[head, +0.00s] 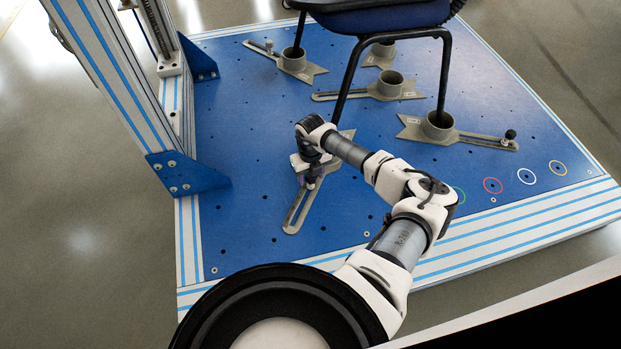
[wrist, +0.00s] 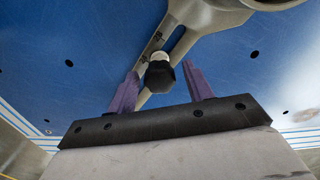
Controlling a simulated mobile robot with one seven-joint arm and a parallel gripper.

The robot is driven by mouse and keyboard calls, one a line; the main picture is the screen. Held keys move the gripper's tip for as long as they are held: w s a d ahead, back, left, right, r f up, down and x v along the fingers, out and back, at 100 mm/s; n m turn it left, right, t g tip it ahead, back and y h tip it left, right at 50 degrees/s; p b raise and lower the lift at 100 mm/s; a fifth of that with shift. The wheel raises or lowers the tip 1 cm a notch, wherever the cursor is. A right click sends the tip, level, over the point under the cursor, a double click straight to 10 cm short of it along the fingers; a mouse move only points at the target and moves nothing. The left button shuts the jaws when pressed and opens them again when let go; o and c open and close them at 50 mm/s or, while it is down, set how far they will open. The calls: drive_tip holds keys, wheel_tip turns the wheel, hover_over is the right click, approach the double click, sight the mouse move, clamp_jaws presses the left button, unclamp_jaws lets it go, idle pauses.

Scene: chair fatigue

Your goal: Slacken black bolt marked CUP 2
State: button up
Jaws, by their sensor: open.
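A black-headed bolt (wrist: 159,75) with a pale collar stands in the slot of a grey-beige slotted cup plate (wrist: 200,20) in the wrist view. My gripper (wrist: 161,71) is open, with one purple finger on each side of the bolt head and visible gaps between. In the head view my gripper (head: 311,180) is over the front left slotted plate (head: 297,213), pointing down. My arm hides most of that plate's cup and the bolt there. Small marks on the plate are too small to read, so I cannot confirm the CUP 2 label.
A blue chair seat (head: 380,16) with black legs stands above the blue base plate (head: 250,130). Other cup plates stand behind and right, one with a black-knobbed bolt (head: 510,134). A striped frame post (head: 115,70) rises at left. Coloured rings (head: 492,186) mark the front right.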

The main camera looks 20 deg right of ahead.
idle(0.3)
drive_tip(key=m+p, duration=0.2)
drive_tip(key=p, duration=0.1)
drive_tip(key=shift+r+m, duration=0.15)
drive_tip(key=shift+m, duration=0.25)
drive_tip(key=shift+m+p, duration=0.6)
drive_tip(key=shift+f, duration=0.2)
drive_tip(key=c, duration=0.9)
drive_tip(key=shift+r+n, duration=0.1)
drive_tip(key=shift+n, duration=0.9)
drive_tip(key=shift+c, duration=0.2)
drive_tip(key=shift+n+p, duration=0.3)
drive_tip(key=shift+n, duration=0.7)
